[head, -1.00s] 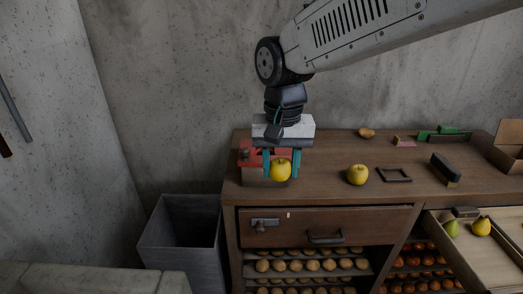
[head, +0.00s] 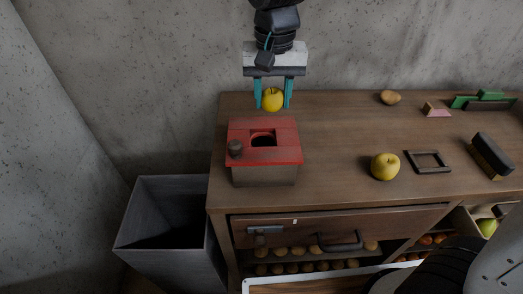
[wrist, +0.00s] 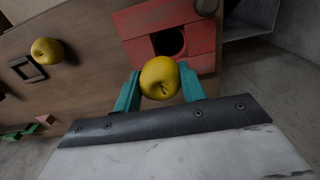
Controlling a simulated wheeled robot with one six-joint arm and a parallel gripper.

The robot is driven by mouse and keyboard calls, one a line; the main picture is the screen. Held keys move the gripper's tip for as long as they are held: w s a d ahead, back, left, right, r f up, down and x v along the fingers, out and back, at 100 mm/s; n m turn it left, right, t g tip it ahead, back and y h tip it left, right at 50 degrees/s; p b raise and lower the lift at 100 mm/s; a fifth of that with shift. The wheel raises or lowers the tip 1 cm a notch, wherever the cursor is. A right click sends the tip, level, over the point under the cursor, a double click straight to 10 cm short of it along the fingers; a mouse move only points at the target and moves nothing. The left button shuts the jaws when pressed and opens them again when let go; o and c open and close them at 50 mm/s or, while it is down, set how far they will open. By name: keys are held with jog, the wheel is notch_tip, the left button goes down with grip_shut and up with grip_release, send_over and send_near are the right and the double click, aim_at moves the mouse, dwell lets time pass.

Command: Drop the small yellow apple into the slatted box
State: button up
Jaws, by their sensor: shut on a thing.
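My gripper (head: 273,94) has its teal fingers shut on a small yellow apple (head: 273,100). In the head view the apple appears above and behind the box, near the back of the cabinet top; its exact height is hard to tell. The box (head: 264,174) has a red slatted lid (head: 284,134) with a dark square opening and a round dark knob at its left. In the wrist view the held apple (wrist: 160,78) sits between both fingers, just below the opening (wrist: 169,43) in the picture.
A second yellow apple (head: 385,167) stands on the cabinet top (head: 335,130), beside a dark frame (head: 427,161) and a brush (head: 491,156). A potato (head: 390,97) and coloured blocks (head: 484,101) lie farther back. A grey open bin (head: 165,220) stands left of the cabinet.

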jog(key=shift+a+f, duration=0.1)
jog(key=shift+f, duration=2.1)
jog(key=shift+s, duration=0.1)
jog(key=o, duration=1.1)
jog(key=shift+c, duration=0.2)
notch_tip(320, 180, up, 8)
jog(key=shift+f, duration=0.1)
